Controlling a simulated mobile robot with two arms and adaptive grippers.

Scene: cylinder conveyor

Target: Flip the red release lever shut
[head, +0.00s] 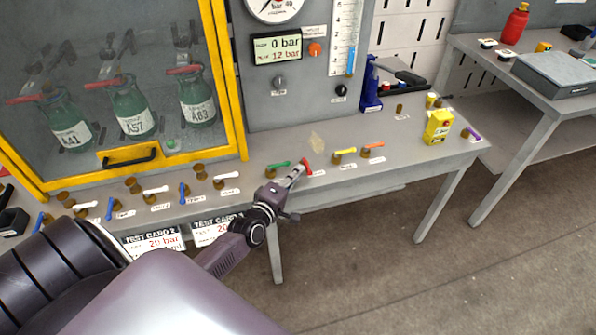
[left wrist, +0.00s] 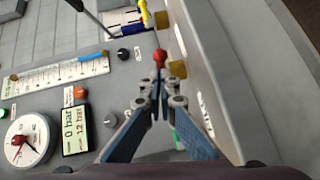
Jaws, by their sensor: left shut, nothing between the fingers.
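My left gripper (head: 300,168) reaches in over the bench front and its fingers are shut and empty. A small red lever (head: 307,166) shows right at its fingertips, near the bench's front edge. In the left wrist view the rounded red end of the lever (left wrist: 160,57) is just beyond the fingertips (left wrist: 157,82). I cannot tell whether they touch, and the lever's base is partly hidden by the gripper. Red levers (head: 112,81) also lie across the necks of the green bottles (head: 132,110) in the cabinet. My right gripper is not in view.
A green lever (head: 279,165) is left of the red one; yellow (head: 344,152) and orange (head: 372,147) levers are to its right. The yellow-framed cabinet (head: 231,100) and gauge panel (head: 262,100) stand behind. A yellow box (head: 438,126) stands at the bench's right.

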